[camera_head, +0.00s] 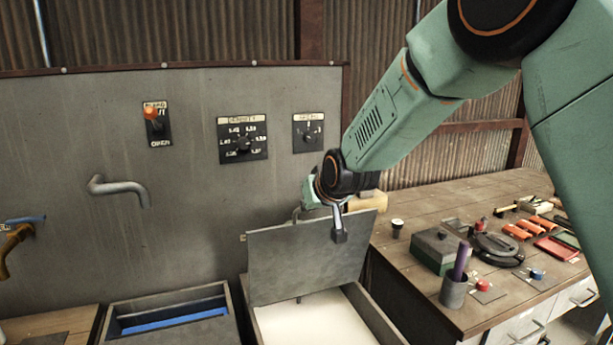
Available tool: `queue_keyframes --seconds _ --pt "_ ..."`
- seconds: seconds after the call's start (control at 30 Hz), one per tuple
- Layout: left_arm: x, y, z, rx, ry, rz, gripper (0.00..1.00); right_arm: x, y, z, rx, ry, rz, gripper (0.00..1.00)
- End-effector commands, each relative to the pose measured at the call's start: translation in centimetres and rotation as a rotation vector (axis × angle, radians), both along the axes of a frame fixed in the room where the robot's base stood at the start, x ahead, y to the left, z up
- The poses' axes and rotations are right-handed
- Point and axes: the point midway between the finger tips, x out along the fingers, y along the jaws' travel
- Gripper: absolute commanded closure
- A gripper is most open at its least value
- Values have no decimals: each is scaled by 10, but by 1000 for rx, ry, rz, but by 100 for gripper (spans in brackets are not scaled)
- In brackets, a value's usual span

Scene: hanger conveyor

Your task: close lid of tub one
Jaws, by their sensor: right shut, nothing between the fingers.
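A grey lid (307,259) stands raised, tilted up at the back of an open tub (387,324) with pale contents. Which number this tub has, I cannot read. My right gripper (339,232) is at the lid's upper edge, shut and holding nothing. Its fingertip overlaps the lid's top edge in the picture; whether it touches I cannot tell. Part of the gripper is hidden behind its own wrist and the lid. A second open tub (112,318) with blue inside stands to the left. My left gripper is not in view.
A grey panel (80,130) with dials (243,138), a switch (155,122) and a spout (119,188) stands behind the tubs. A brass tap (12,244) is at far left. The wooden workbench (415,275) at right holds a green box (437,248), a cup (454,291) and several tools.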

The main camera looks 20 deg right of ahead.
Motion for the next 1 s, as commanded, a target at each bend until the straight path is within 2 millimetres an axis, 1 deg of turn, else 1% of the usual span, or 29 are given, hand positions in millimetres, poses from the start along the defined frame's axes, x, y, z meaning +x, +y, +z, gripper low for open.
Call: queue_keyframes --seconds 0.03,0.07,0.1,0.13,0.27,0.37,0.47,0.57,0.8,1.0 --pt "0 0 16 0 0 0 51 16 -4 58 -6 -33 1 100" --pt "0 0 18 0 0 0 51 22 -6 78 -10 -34 1 100" --pt "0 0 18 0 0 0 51 26 -9 92 -15 -24 2 100" --pt "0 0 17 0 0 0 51 28 -10 96 -18 -7 3 100" --pt "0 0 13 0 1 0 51 26 -13 96 -29 71 7 100" --pt "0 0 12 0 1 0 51 18 -13 87 -31 124 10 100" --pt "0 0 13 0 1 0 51 17 -13 82 -31 143 12 100" --pt "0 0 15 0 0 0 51 24 -13 75 -32 143 12 100" --pt "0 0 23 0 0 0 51 50 -13 47 -32 143 12 100" --pt "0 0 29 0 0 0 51 69 -13 27 -32 142 12 100"
